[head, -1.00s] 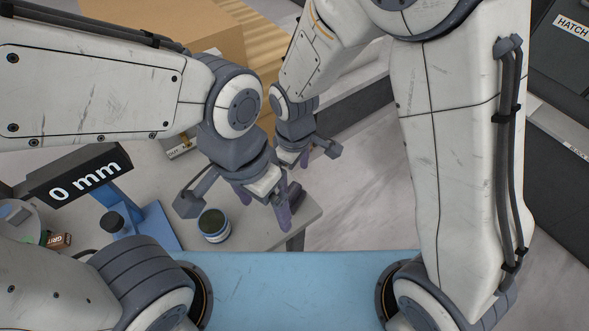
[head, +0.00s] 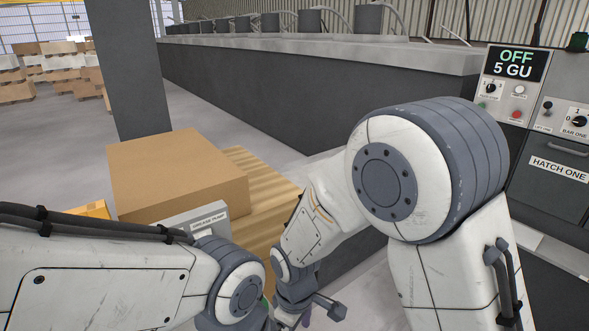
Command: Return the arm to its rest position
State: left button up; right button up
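My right arm (head: 345,205) comes in from the right with its elbow raised and its forearm pointing down and left. Its gripper (head: 306,318) shows only in part at the bottom edge, with a bit of one purple finger, so its opening cannot be told. My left arm (head: 95,275) comes in from the left. Its wrist joint (head: 240,295) is at the bottom edge, close to the left of the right wrist. The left fingers are below the picture. I see nothing held by either arm.
A cardboard box (head: 178,180) sits on a wooden pallet (head: 262,190) beyond the arms. A long dark counter (head: 320,105) runs behind. A control panel (head: 515,85) reads "OFF 5 GU", above a HATCH ONE door (head: 553,172) at right. A dark pillar (head: 135,75) stands at left.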

notch_tip(320, 180, down, 11)
jog(key=shift+r+p, duration=0.2)
jog(key=shift+p, duration=0.55)
jog(key=shift+r+p, duration=0.35)
jog(key=shift+r, duration=0.15)
jog(key=shift+r+p, duration=0.45)
jog(key=shift+r, duration=0.15)
